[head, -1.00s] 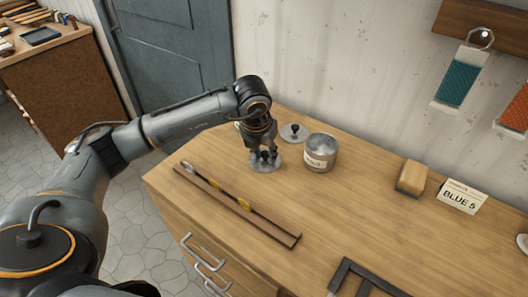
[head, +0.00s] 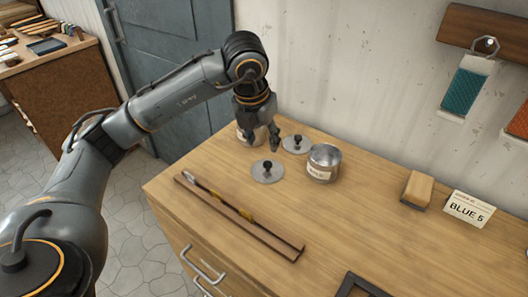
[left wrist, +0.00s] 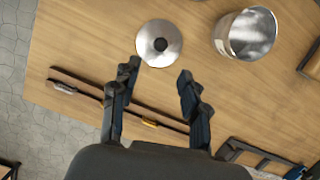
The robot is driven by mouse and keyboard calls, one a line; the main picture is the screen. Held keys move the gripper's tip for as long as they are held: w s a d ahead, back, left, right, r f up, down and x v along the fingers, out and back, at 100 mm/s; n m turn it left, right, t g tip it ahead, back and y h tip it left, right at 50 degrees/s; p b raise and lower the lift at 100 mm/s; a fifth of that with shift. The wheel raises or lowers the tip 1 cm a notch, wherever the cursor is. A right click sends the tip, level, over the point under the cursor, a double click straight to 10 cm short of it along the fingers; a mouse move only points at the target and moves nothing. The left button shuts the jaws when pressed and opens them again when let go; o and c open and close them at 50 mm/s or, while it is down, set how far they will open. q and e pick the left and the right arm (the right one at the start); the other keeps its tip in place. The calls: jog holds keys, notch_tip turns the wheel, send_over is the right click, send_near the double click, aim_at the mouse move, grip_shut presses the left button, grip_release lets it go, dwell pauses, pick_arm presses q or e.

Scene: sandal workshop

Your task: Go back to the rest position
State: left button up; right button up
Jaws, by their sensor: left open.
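My left gripper (head: 262,146) is open and empty above the back left of the workbench (head: 350,230). It also shows in the left wrist view (left wrist: 158,72), its two fingers apart with nothing between them. A round metal lid with a black knob (head: 267,171) lies flat on the bench just below and in front of the gripper, apart from it; the left wrist view shows it beyond the fingertips (left wrist: 159,52). My right gripper is not in view.
An open metal tin (head: 323,163) and a second knobbed lid (head: 295,144) are close right of the gripper. A brush lies in a wooden tray (head: 240,217). A wooden block (head: 417,190) and "BLUE 5" card (head: 469,208) stand right.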

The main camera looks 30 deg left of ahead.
pick_arm(q)
jog(key=shift+s+r, duration=0.2)
jog(key=shift+r, duration=0.4)
